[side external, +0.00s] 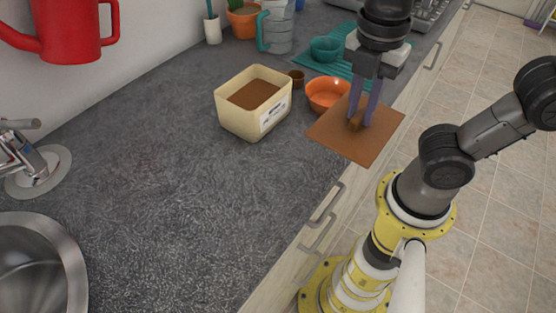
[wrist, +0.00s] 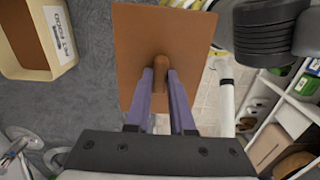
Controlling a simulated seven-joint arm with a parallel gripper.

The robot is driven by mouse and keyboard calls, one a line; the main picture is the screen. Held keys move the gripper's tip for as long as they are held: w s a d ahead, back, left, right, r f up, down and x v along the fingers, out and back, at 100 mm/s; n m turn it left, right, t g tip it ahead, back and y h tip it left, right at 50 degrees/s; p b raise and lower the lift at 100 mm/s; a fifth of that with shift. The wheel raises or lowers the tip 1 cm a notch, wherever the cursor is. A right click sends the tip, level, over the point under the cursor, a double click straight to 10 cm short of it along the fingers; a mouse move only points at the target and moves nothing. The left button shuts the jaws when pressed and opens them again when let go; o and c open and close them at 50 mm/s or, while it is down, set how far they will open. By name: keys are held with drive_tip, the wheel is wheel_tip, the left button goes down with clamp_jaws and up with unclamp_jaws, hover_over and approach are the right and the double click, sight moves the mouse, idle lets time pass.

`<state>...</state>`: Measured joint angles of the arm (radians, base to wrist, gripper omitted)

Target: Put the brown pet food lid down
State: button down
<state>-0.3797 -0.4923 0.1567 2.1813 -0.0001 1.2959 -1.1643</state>
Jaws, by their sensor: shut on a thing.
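The brown pet food lid (side external: 345,139) is a flat square with a raised handle. My gripper (side external: 360,124) is shut on that handle, with the two purple fingers on either side of it. In the wrist view the lid (wrist: 140,50) also shows, with the gripper (wrist: 161,75) at its handle. The lid is near the counter's front edge, and its front part reaches over that edge in the side view. I cannot tell whether it touches the counter. The cream pet food box (side external: 250,118) stands open on the counter, left of the lid, with brown contents.
An orange bowl (side external: 326,92) is right behind the lid, and a small brown cup (side external: 297,79) is beside the box. A teal mat (side external: 312,66) with a teal bowl (side external: 325,48) lies farther back. The counter (side external: 180,170) is clear left and front of the box. A sink (side external: 40,265) is at left.

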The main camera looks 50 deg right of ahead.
drive_tip(key=shift+a+r, duration=0.15)
drive_tip(key=w+a+f, duration=0.1)
drive_tip(key=w+f, duration=0.2)
drive_tip(key=w, duration=0.1)
drive_tip(key=w+a+f, duration=0.2)
drive_tip(key=w+f, duration=0.1)
drive_tip(key=w, duration=0.1)
drive_tip(key=w+a+f, duration=0.2)
drive_tip(key=w, duration=0.1)
drive_tip(key=shift+w+a+f, duration=0.1)
drive_tip(key=shift+w+f, duration=0.5)
drive_tip(key=shift+f, duration=0.05)
drive_tip(key=shift+w+a+f, duration=0.1)
drive_tip(key=shift+f, duration=0.8)
drive_tip(key=shift+w+a+f, duration=0.1)
drive_tip(key=shift+f, duration=0.75)
drive_tip(key=shift+f, duration=0.1)
drive_tip(key=c, duration=0.8)
unclamp_jaws()
drive_tip(key=shift+f, duration=0.1)
